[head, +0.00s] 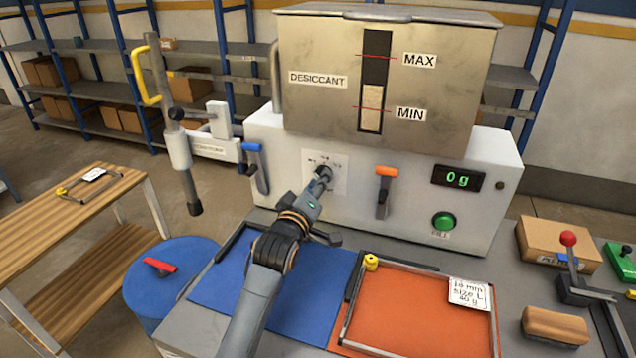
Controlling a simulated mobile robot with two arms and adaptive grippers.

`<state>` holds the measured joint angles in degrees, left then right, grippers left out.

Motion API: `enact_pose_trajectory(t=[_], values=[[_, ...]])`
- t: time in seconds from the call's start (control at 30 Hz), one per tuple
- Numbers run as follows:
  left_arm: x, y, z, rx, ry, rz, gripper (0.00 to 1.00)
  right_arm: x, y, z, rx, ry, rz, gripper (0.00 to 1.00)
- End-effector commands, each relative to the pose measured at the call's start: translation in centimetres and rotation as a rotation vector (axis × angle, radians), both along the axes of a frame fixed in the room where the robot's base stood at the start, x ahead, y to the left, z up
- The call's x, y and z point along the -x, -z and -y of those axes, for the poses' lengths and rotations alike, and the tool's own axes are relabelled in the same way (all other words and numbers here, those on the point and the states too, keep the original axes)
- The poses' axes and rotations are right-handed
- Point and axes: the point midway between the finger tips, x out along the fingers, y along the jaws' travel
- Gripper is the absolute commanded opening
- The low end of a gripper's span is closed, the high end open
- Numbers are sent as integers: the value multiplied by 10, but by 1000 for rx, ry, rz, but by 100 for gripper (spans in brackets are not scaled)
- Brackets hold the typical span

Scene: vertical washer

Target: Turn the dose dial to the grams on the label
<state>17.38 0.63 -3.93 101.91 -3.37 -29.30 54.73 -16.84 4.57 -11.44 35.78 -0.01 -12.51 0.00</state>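The dose dial (325,172) is on a pale square plate (339,184) on the front of the white machine. My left gripper (319,182) reaches up to the dial and its fingertips are at it, covering much of the dial and its scale. Whether the fingers are closed on it is too small to tell. The label (469,293) lies on the right side of the orange mat and reads 14 mm, size L, 40 g. The green display (458,178) reads 0 g. My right gripper is not in view.
The desiccant hopper (440,85) sits above. An orange-handled lever (384,190) and a green button (444,221) are right of the dial. A blue mat (315,280) and an orange mat (420,315) with a metal frame lie below. A blue drum (150,290) stands left.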

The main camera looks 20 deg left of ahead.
Motion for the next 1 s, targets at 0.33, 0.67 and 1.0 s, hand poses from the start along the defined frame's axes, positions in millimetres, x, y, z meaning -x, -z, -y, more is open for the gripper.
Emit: enact_pose_trajectory(t=[0.33, 0.67, 1.0], values=[[-1, 0, 0, 0, 0, 0, 22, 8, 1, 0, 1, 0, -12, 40], [-1, 0, 0, -2, 0, 0, 0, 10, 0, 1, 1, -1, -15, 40], [-1, -2, 0, -101, 2, 2, 0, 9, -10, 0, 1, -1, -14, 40]])
